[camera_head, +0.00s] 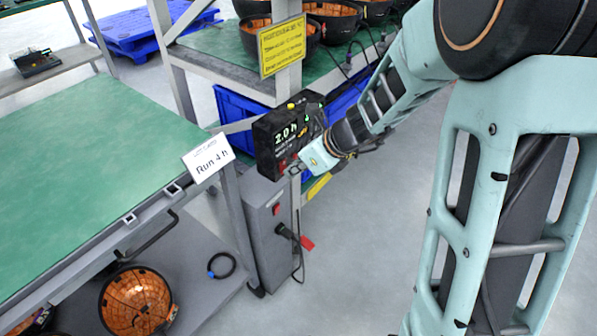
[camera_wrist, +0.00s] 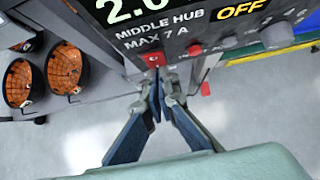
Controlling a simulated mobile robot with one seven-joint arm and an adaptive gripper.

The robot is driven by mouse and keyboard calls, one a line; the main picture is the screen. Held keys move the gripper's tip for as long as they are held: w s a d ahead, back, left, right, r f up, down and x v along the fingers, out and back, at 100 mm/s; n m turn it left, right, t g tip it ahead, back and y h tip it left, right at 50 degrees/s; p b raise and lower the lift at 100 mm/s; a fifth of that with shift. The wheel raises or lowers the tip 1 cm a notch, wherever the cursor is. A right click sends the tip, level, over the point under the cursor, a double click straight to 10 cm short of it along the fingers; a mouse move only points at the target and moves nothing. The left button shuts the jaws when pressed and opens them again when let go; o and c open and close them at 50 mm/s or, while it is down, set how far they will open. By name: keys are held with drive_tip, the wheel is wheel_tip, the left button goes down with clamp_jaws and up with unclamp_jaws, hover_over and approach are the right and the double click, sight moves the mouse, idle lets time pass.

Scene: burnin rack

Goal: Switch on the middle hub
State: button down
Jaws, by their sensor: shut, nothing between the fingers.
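The middle hub (camera_head: 282,138) is a black box with a green lit display reading about 2.0 h, on the post at the table's end. In the wrist view its face (camera_wrist: 175,22) reads "MIDDLE HUB MAX 7 A", with a yellow "OFF" label (camera_wrist: 241,9). A red switch (camera_wrist: 153,60) sits at its lower edge. My gripper (camera_wrist: 158,75) is shut and empty, its fingertips right at the red switch; whether they touch it I cannot tell. In the head view my gripper (camera_head: 297,167) is at the hub's lower front, partly covering it.
A grey cabinet (camera_head: 268,235) with a red switch and plugged cable stands below the hub. A green-topped table (camera_head: 90,150) with a "Run 4 h" card (camera_head: 208,158) is at left. A yellow sign (camera_head: 282,47) hangs above the hub. Blue crates (camera_head: 240,110) stand behind.

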drive_tip(key=shift+w+a+f, duration=0.1)
drive_tip(key=shift+w+a, duration=0.05)
idle(0.3)
drive_tip(key=shift+r+p, duration=0.85)
drive_tip(key=shift+p, duration=0.05)
